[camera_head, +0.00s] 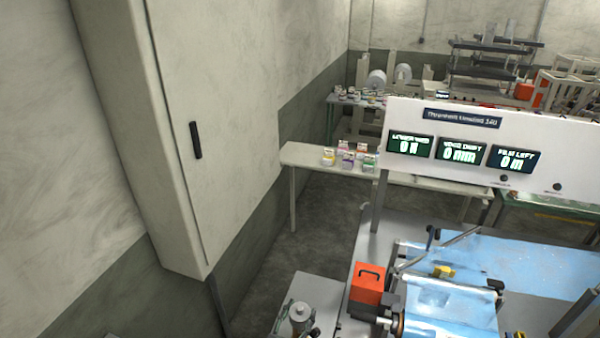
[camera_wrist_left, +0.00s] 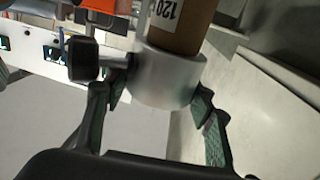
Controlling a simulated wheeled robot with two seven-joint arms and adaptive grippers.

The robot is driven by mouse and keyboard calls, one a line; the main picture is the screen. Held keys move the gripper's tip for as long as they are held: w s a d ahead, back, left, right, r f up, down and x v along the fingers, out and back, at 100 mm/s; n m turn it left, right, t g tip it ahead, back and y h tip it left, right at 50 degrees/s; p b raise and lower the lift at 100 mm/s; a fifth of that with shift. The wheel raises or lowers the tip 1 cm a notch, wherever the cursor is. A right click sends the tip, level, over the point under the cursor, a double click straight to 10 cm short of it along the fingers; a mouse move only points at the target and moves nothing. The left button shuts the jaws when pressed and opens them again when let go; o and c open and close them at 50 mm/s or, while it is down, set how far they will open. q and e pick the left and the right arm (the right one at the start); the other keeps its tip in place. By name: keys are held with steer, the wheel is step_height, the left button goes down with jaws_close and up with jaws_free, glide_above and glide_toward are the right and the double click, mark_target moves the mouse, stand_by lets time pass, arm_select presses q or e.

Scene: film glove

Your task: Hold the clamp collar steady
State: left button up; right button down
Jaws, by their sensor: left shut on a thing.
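The clamp collar (camera_wrist_left: 165,78) is a pale metal ring in the left wrist view. It sits around a brown core (camera_wrist_left: 180,25) that carries a printed "120". A black knob (camera_wrist_left: 90,60) on a short stem sticks out from the collar's left side. My left gripper (camera_wrist_left: 158,98) has its two green-padded fingers on either side of the collar and is shut on it. The collar hides part of the fingertips. In the head view I cannot clearly make out the left gripper or the collar. My right gripper is in neither view.
In the head view, an orange box (camera_head: 368,284) stands beside blue film (camera_head: 450,299) on the machine. A white panel (camera_head: 550,160) with several displays rises behind. A tall wall cabinet (camera_head: 200,120) fills the left. Grey floor (camera_head: 320,220) lies open between.

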arm_select(q)
steer(key=o, duration=1.7)
steer(key=shift+f, duration=0.1)
steer(key=shift+o, duration=0.2)
steer(key=shift+f, duration=0.1)
